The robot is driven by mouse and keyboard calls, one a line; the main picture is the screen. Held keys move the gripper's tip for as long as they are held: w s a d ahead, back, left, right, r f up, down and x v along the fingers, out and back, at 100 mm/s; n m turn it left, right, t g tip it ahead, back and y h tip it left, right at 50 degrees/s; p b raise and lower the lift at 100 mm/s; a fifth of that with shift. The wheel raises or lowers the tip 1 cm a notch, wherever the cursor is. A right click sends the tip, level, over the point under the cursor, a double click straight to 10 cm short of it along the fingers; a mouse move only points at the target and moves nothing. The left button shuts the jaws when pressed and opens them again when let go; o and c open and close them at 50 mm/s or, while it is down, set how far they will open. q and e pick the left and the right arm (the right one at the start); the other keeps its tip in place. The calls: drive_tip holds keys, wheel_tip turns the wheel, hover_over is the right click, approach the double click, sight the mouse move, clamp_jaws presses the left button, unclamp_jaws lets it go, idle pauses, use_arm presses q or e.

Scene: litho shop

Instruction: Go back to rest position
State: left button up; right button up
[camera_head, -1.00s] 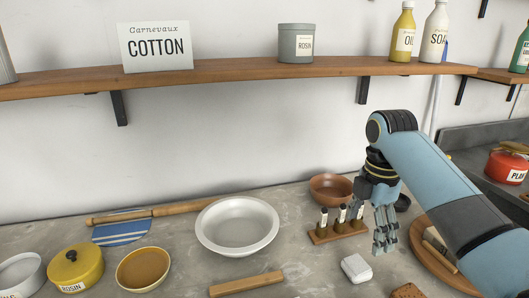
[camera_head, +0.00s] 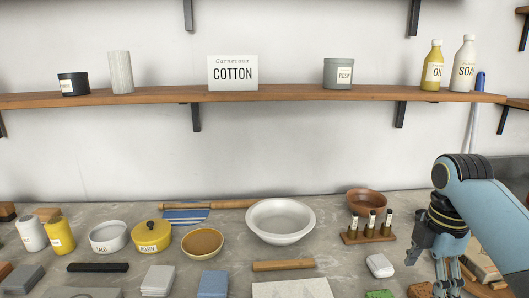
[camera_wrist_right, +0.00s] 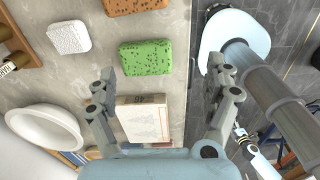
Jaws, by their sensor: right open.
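My right gripper (camera_head: 447,275) is at the right of the head view, above the right part of the worktop. In the right wrist view the right gripper (camera_wrist_right: 165,85) has its two fingers wide apart with nothing held between them. Below it lie a green speckled sponge (camera_wrist_right: 145,57) and a pale labelled block (camera_wrist_right: 144,118), both apart from the fingers. My left gripper is in neither current view.
The worktop (camera_head: 345,270) holds a white bowl (camera_head: 280,222), a wooden rack with small bottles (camera_head: 368,236), a brown bowl (camera_head: 366,202), a yellow rosin pot (camera_head: 152,236) and several blocks. A wooden shelf (camera_head: 290,96) runs along the wall above.

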drive_tip(key=s+a+f+m+t, duration=0.2)
drive_tip(key=s+f+m, duration=0.1)
drive_tip(key=s+m, duration=0.9)
drive_tip(key=s+a+r+m+t, duration=0.1)
drive_tip(key=s+r+m, duration=0.2)
drive_tip(key=s, duration=0.4)
drive_tip(key=s+r+m+t, duration=0.1)
drive_tip(key=s+r+m, duration=0.2)
drive_tip(key=s, duration=0.3)
wheel_tip(320, 180, down, 33)
drive_tip(key=s+d+g+h+b, duration=0.1)
drive_tip(key=d+g+b, duration=0.1)
drive_tip(key=b, duration=0.6)
use_arm(q)
wheel_tip(320, 180, down, 15)
drive_tip(key=s+b, duration=0.1)
drive_tip(key=b, duration=0.5)
drive_tip(key=shift+s+r+g, duration=0.15)
drive_tip(key=shift+s+g, duration=0.15)
drive_tip(key=shift+s, duration=0.05)
use_arm(e)
drive_tip(key=s+f, duration=0.9)
drive_tip(key=f, duration=0.3)
drive_tip(key=s+d+f+g, duration=0.1)
drive_tip(key=s+f, duration=0.9)
drive_tip(key=f, duration=0.2)
drive_tip(key=shift+s+f, duration=0.25)
drive_tip(key=shift+f, duration=0.1)
